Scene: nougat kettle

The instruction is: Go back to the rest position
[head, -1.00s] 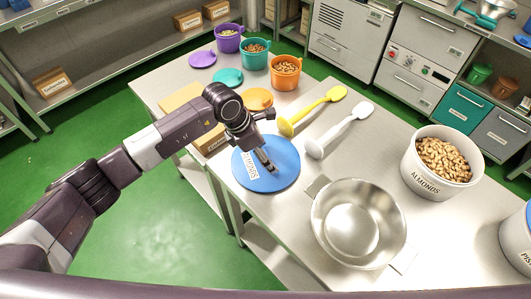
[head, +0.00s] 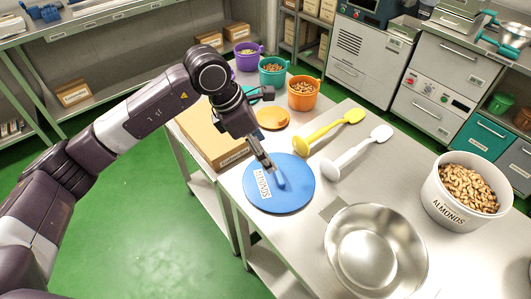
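My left arm comes in from the left, and my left gripper (head: 268,163) points down just above the far edge of the blue lid (head: 295,200). The lid lies flat on the steel table, with its ALMONDS label and raised blue handle showing. The fingertips are close to the handle and seem apart from it. The fingers look narrow from this angle, so their opening is unclear. My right gripper is not in view.
Green floor is clear at lower left.

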